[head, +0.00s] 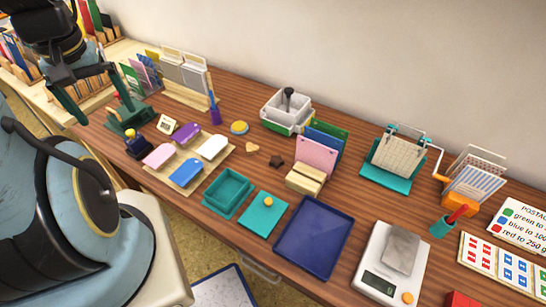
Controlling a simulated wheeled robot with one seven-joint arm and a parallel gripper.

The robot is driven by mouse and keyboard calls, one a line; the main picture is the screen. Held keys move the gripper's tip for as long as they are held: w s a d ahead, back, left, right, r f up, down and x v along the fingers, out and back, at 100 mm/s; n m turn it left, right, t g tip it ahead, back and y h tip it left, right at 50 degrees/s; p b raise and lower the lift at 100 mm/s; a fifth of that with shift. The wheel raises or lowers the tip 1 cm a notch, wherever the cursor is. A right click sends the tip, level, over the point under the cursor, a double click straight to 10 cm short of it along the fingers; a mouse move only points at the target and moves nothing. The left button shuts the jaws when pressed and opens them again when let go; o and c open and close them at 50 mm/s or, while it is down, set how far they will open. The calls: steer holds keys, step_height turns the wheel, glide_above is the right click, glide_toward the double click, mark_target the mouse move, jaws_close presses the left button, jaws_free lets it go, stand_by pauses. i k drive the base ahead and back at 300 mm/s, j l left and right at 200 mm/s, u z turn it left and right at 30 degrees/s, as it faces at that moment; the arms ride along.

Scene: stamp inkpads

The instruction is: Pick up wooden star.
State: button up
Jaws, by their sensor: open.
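A small dark brown piece (276,161) with a pointed outline lies on the wooden table, left of the cream blocks; it looks like a star. A small pale wooden piece (252,147) lies just to its left; it is too small for me to tell its shape surely. My gripper (102,108) is at the upper left, above the table's left end, with its two fingers spread apart and nothing between them. It is well away from both small pieces.
Inkpads on a board (189,178), a teal tray (229,192) and a blue tray (314,236) stand along the front. A pink divider (316,156) with cream blocks (305,179) stands right of the brown piece. A scale (393,262) stands at the right.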

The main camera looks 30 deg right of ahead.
mark_target(275, 162)
steer(key=k+u, duration=0.15)
steer(key=u, duration=0.3)
steer(key=k+u, duration=0.2)
steer(key=u, duration=0.3)
